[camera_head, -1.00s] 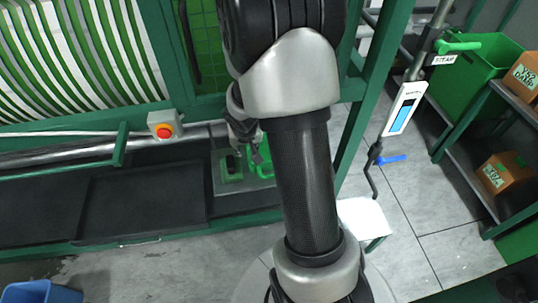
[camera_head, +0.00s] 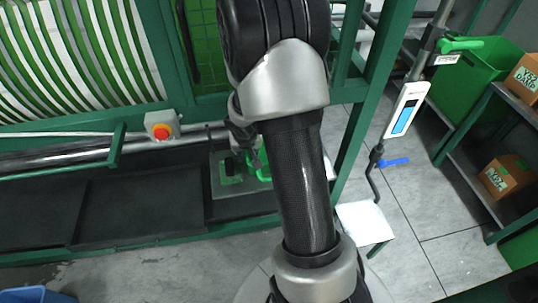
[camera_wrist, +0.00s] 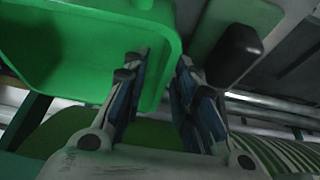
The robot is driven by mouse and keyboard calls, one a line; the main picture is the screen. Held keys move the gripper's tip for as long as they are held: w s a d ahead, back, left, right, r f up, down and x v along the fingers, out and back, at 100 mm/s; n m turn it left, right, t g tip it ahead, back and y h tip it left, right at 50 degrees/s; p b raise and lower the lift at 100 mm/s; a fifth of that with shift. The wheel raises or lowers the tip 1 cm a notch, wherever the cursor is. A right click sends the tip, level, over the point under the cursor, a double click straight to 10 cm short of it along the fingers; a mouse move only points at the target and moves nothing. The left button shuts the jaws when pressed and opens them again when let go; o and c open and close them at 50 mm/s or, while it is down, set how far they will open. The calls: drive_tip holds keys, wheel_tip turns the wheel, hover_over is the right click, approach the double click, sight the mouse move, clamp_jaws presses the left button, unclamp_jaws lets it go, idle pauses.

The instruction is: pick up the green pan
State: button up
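The green pan (camera_wrist: 75,60) fills the upper left of the wrist view. In the head view a bright green part of it (camera_head: 264,172) shows beside my arm, which hides the rest. My gripper (camera_wrist: 160,78) is open, with its blue-grey fingers apart. One finger overlaps the pan's body and the other stands to the right of its edge. The pan's right edge shows in the gap between them. I cannot tell whether either finger touches it. In the head view the gripper (camera_head: 250,155) is small and dark above the grey plate.
A dark block on a green pad (camera_wrist: 237,50) lies close to the right finger; the pad also shows in the head view (camera_head: 231,168). A dark tray (camera_head: 140,205) lies to the left. A red button box (camera_head: 161,127) and green frame posts (camera_head: 365,100) stand close by.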

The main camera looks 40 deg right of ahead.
drive_tip(key=shift+f, duration=0.1)
drive_tip(key=shift+c, duration=0.3)
clamp_jaws()
idle(0.5)
